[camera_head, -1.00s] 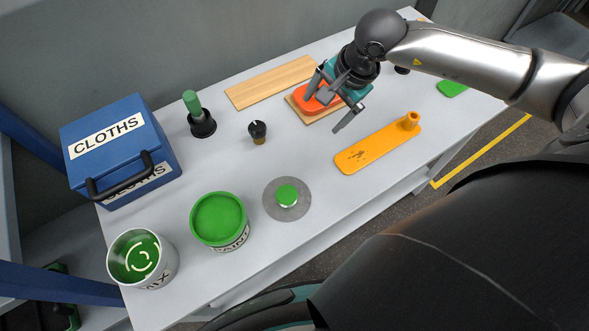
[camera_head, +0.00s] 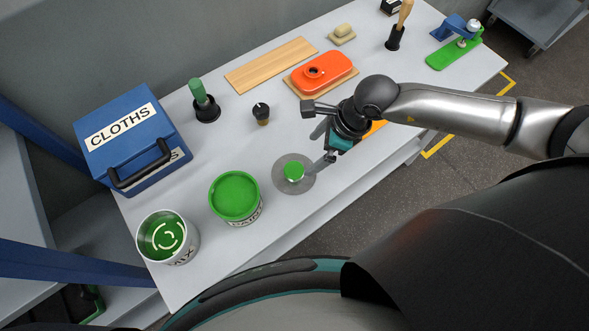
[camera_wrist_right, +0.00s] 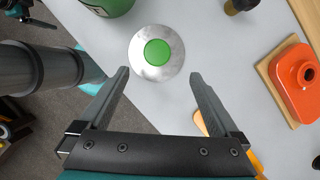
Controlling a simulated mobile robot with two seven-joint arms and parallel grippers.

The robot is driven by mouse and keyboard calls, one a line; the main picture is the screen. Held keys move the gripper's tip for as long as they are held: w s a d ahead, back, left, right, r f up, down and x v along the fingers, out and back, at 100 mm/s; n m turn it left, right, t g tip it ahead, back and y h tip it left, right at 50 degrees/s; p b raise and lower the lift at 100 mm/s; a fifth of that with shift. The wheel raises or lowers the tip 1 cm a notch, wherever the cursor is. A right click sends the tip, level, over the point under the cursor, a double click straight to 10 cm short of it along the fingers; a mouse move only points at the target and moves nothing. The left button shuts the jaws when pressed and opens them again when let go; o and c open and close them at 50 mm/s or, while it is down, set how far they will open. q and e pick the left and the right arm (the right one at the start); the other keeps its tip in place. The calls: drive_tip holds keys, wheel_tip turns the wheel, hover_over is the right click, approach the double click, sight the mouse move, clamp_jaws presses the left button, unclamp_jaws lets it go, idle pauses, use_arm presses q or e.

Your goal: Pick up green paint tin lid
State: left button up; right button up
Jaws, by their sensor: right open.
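The paint tin lid is a flat round grey metal disc with a green knob (camera_head: 294,172), lying on the table just right of the paint tin (camera_head: 235,196). It also shows in the right wrist view (camera_wrist_right: 157,52). My right gripper (camera_head: 320,143) is open and empty, above and slightly behind and right of the lid. In the wrist view the lid sits just beyond the fingertips, roughly centred between them and apart from them. My left gripper is not in view.
A white mix tin (camera_head: 167,238) with green contents stands at the front left. A blue cloths box (camera_head: 130,140) is behind it. A small dark-capped item (camera_head: 261,113), a green-handled tool (camera_head: 203,100) and an orange container (camera_head: 324,71) stand behind. An orange plate is partly hidden under my arm.

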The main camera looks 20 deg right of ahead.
sight(294, 169)
drive_tip(key=x, duration=0.4)
drive_tip(key=shift+w+a+f, duration=0.1)
drive_tip(key=shift+f, duration=0.1)
drive_tip(key=shift+s+x, duration=0.2)
drive_tip(key=shift+x, duration=2.5)
drive_tip(key=shift+a, duration=0.2)
drive_tip(key=shift+c, duration=0.4)
drive_tip(key=c, duration=1.4)
drive_tip(key=shift+r, duration=0.15)
